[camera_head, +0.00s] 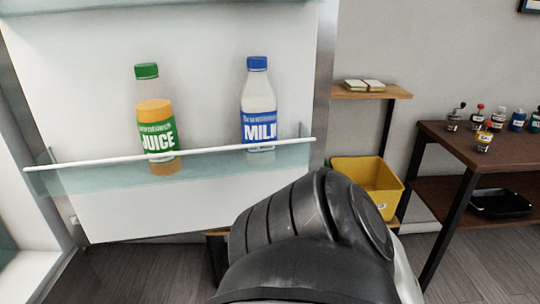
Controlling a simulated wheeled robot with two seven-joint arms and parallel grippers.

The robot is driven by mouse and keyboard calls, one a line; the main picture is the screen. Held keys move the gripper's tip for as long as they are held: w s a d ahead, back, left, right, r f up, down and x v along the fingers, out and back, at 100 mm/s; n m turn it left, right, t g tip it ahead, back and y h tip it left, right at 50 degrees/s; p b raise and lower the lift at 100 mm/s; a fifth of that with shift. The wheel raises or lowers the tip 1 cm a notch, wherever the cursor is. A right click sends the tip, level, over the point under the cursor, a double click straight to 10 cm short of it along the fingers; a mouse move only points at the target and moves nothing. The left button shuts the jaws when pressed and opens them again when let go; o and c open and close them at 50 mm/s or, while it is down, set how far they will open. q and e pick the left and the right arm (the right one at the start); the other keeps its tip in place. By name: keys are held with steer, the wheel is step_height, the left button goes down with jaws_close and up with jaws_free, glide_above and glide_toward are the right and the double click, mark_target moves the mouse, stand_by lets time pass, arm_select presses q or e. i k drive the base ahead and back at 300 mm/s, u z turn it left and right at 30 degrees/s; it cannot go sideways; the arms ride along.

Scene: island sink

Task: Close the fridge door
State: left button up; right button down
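The fridge door (210,210) stands open and fills the left half of the head view, its inner side facing me. Its glass-fronted shelf (95,178) holds a juice bottle (157,128) with a green cap and a milk bottle (258,108) with a blue cap. Part of the fridge body (25,250) shows at the far left edge. A dark, rounded link of my arm rises from the bottom centre, in front of the door's lower right corner. Neither of my grippers can be seen, and any contact with the door is hidden.
A dark brown table (500,150) with several small bottles is at the right. Bare floor (470,268) shows at the lower right.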

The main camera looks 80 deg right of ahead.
mark_target(69, 83)
steer(key=u, duration=1.65)
steer(key=k, duration=2.4)
steer(key=z, duration=1.85)
steer(key=i, duration=0.5)
steer(key=z, duration=0.05)
